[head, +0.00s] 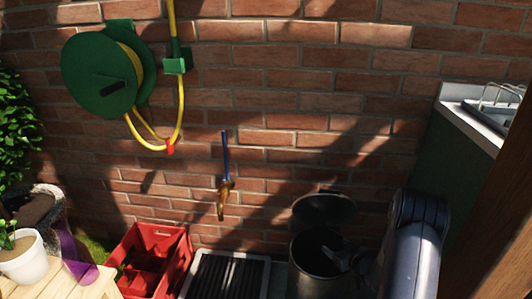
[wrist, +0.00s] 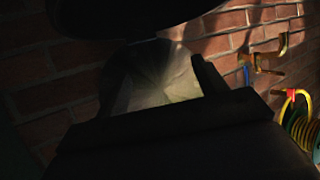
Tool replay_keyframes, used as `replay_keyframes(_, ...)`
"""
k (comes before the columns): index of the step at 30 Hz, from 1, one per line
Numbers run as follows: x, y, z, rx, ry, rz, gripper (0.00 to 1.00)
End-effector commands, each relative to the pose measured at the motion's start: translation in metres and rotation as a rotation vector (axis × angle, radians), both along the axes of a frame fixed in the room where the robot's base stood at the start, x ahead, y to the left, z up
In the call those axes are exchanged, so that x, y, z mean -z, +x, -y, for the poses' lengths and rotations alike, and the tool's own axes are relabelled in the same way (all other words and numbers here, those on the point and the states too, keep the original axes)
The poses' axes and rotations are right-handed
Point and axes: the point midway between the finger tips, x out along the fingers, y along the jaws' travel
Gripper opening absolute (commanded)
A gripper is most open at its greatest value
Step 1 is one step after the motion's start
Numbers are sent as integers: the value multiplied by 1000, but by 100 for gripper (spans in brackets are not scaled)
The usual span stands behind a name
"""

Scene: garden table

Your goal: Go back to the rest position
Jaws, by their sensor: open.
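My arm (head: 412,245) reaches in from the lower right in the head view. My gripper (head: 348,260) shows small and dark at the mouth of the dark round bin (head: 305,250), beside the arm. In the wrist view my gripper (wrist: 166,90) has its two dark fingers spread apart and is open. A pale, dimly lit surface shows between and beyond the fingers; I cannot tell what it is. I see nothing gripped. The bin's raised lid (head: 323,209) stands against the wall behind it.
A brick wall (head: 290,100) closes the back, with a green hose reel (head: 100,75) and a brass tap (head: 223,195). A red crate (head: 155,260) and a dark grate (head: 225,275) lie left of the bin. A white pot (head: 25,260) stands on a wooden table (head: 95,285). A sink counter (head: 475,115) is at right.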

Motion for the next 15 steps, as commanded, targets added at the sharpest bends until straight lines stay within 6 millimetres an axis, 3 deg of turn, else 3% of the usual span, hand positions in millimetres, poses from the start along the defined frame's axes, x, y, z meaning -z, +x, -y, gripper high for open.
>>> replay_keyframes(6, 21, 40, -13, -3, -1, 1, 67)
replay_keyframes(9, -6, 39, -11, 1, 1, 2, 67)
replay_keyframes(15, -30, 38, -11, 1, 0, 1, 67)
